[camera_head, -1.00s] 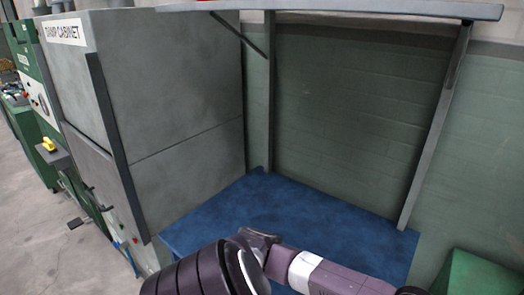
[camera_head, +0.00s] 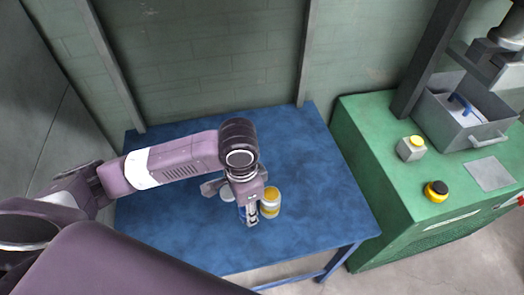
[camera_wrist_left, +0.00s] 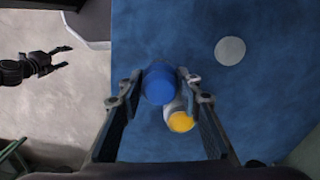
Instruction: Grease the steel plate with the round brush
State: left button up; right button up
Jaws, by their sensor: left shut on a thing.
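My left gripper (camera_head: 249,214) is low over the blue table, pointing down. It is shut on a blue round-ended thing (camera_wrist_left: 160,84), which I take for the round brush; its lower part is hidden. A pale jar with yellow contents (camera_head: 271,201) stands close beside the gripper; it also shows in the left wrist view (camera_wrist_left: 180,118), partly behind the blue thing. A round grey disc, likely the steel plate (camera_wrist_left: 230,50), lies flat on the table, apart from the jar; the arm partly covers it in the head view (camera_head: 228,195). My right gripper (camera_wrist_left: 66,58) shows open and empty in the wrist view.
The blue table (camera_head: 310,160) is mostly bare, with a wall behind and grey posts at its back. A green machine bench (camera_head: 375,150) stands to the right, carrying a grey bin (camera_head: 465,125) and yellow buttons (camera_head: 416,142).

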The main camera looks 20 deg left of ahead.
pick_arm(q)
jog(key=w+d+r+m+p, duration=0.4)
jog(key=w+r+m+p, duration=0.4)
jog(key=m, duration=0.8)
pick_arm(e)
notch_tip(320, 180, up, 8)
jog(key=d+f+b, duration=0.1)
pick_arm(q)
jog(key=shift+m, duration=0.4)
jog(key=f+b, duration=0.2)
jog(key=b, duration=0.1)
jog(key=f+b, duration=0.2)
jog(key=b, duration=0.1)
jog(key=shift+w+a+b, duration=0.2)
jog(key=shift+b, duration=0.15)
jog(key=shift+f+b, duration=0.45)
jog(key=shift+b, duration=0.15)
pick_arm(e)
notch_tip(320, 180, down, 7)
jog(key=shift+w, duration=0.2)
jog(key=shift+d, duration=0.15)
pick_arm(q)
jog(key=shift+f, duration=0.2)
pick_arm(e)
jog(key=shift+a, duration=0.25)
pick_arm(q)
jog(key=shift+f, duration=0.25)
pick_arm(e)
jog(key=shift+f, duration=0.15)
jog(key=shift+d, duration=0.15)
